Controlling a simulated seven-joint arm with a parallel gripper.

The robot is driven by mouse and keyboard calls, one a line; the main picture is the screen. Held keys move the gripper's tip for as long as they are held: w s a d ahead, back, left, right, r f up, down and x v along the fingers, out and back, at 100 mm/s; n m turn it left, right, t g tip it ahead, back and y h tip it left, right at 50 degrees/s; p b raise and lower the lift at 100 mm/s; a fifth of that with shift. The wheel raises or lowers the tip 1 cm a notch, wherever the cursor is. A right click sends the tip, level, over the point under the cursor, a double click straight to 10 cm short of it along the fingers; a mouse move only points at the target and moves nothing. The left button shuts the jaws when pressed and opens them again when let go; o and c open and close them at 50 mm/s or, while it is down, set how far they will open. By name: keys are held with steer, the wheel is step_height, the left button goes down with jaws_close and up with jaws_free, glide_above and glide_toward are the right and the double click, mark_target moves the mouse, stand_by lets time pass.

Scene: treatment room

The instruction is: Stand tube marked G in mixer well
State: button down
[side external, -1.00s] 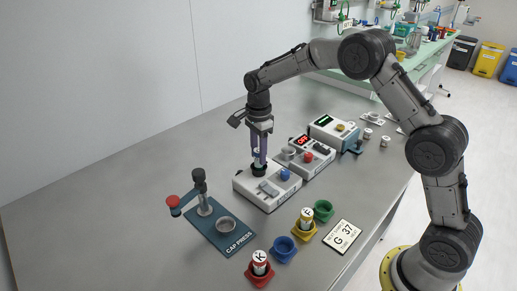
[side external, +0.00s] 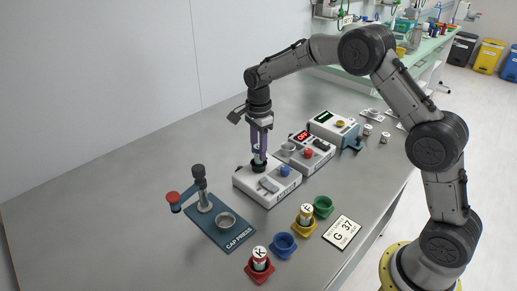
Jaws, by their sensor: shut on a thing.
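My gripper (side external: 259,156) points straight down over the left end of the white mixer (side external: 268,198). Its purple fingers are shut on a slim pale tube (side external: 257,148), mostly hidden between them. A dark letter that looks like G shows on it. The tube's lower end is at the black round mixer well (side external: 259,166). It looks upright and lined up with the well, but I cannot tell how deep it sits. A card reading G 37 (side external: 342,233) lies at the front right.
The cap press (side external: 232,236) stands front left. In front are tube K (side external: 260,256) in a red holder, an empty blue holder (side external: 283,244), tube F (side external: 306,213) in a yellow holder and a green holder (side external: 323,206). Devices stand behind the mixer. The table's left side is clear.

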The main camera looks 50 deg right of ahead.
mark_target(258, 146)
steer(key=shift+f, duration=0.55)
stand_by(0.4)
steer(key=c, duration=0.8)
jaws_free()
steer(key=shift+r, duration=5.5)
